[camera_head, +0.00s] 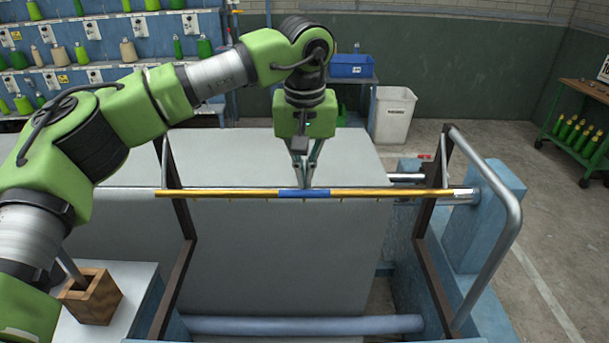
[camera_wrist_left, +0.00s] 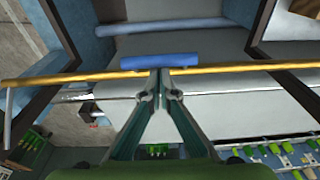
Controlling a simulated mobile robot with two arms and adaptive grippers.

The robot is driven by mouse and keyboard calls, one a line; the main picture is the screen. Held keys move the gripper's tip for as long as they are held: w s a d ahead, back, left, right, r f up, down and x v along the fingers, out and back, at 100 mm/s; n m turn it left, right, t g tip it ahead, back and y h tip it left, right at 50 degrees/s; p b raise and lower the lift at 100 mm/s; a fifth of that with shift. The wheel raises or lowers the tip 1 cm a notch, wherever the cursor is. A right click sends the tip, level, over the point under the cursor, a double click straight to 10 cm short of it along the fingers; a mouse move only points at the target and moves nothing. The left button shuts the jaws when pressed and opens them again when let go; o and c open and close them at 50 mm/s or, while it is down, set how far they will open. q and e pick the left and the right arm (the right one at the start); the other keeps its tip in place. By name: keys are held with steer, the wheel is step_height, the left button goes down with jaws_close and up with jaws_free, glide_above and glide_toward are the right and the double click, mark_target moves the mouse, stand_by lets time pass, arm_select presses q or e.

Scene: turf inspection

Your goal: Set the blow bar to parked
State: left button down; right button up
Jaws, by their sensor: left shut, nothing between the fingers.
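The blow bar is a long yellow rod (camera_head: 235,193) with a blue sleeve (camera_head: 304,193) at its middle. It runs level across the head view, carried at both ends by dark swing arms (camera_head: 431,235). In the left wrist view the yellow rod (camera_wrist_left: 235,68) and blue sleeve (camera_wrist_left: 159,62) also show. My left gripper (camera_head: 304,184) points down, shut and empty, with its tips at the sleeve's far edge. In the left wrist view its fingertips (camera_wrist_left: 160,75) meet just beside the sleeve; I cannot tell whether they touch it. My right gripper is not in view.
A grey sloped panel (camera_head: 345,160) lies under the bar. A bent metal rail (camera_head: 505,225) stands at the right. A wooden block (camera_head: 92,297) sits on a ledge at lower left. A white bin (camera_head: 393,115), a blue crate (camera_head: 351,65) and yarn racks stand behind.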

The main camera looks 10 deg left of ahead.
arm_select(q)
steer(key=shift+s+r, duration=0.2)
steer(key=shift+r, duration=0.05)
stand_by(1.1)
step_height(320, 180, up, 12)
glide_above(305, 191)
stand_by(0.4)
